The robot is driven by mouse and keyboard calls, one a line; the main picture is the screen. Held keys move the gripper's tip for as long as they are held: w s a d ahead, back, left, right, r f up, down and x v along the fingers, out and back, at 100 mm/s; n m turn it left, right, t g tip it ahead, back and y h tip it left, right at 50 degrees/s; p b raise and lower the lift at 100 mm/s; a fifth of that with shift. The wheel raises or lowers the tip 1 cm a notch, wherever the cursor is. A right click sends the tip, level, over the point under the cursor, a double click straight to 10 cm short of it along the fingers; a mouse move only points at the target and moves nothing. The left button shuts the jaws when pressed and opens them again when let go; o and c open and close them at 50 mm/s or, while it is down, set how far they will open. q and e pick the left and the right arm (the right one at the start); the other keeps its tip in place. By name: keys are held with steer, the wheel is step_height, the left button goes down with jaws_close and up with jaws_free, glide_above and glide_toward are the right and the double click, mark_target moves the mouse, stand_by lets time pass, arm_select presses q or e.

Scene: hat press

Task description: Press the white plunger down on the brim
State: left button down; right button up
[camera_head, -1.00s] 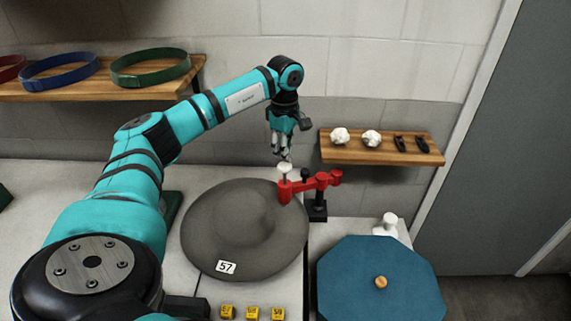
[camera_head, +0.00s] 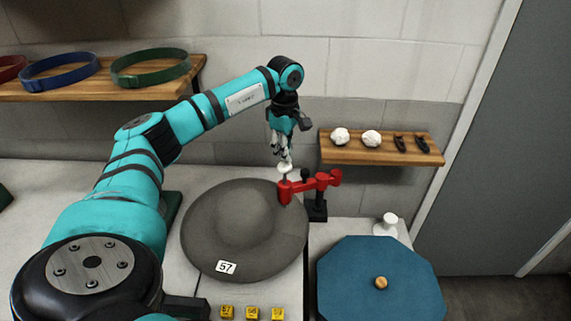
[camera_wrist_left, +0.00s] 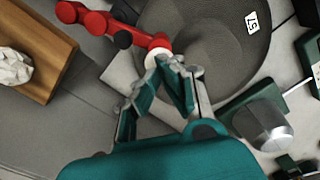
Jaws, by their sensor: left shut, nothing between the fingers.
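The white plunger (camera_head: 285,168) sits on top of the red clamp arm (camera_head: 311,184), over the back right edge of the grey hat's brim (camera_head: 205,250). My left gripper (camera_head: 284,157) is shut and empty, pointing down right at the plunger's top. In the left wrist view the fingertips (camera_wrist_left: 172,66) are at the white plunger cap (camera_wrist_left: 157,55), seemingly touching it. The red arm (camera_wrist_left: 125,30) shows beside it, with the hat brim (camera_wrist_left: 215,75) below. Whether the plunger's lower end meets the brim is hard to see. My right gripper is not in view.
A wooden shelf (camera_head: 378,156) with white lumps and dark pieces is on the wall at right. A blue octagonal board (camera_head: 375,290) and a white knob (camera_head: 388,223) stand right of the hat. Several yellow blocks (camera_head: 252,313) lie in front. Belts (camera_head: 150,67) rest on the upper left shelf.

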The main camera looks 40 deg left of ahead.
mark_target(285, 165)
arm_select(q)
steer(key=shift+f, duration=0.3)
steer(key=shift+s+f+b, duration=0.1)
steer(key=shift+f+b, duration=1.7)
steer(key=shift+f, duration=0.95)
step_height(285, 165, up, 2)
steer(key=shift+p, duration=0.9)
steer(key=shift+r+p, duration=3.35)
steer(key=shift+r, duration=1.2)
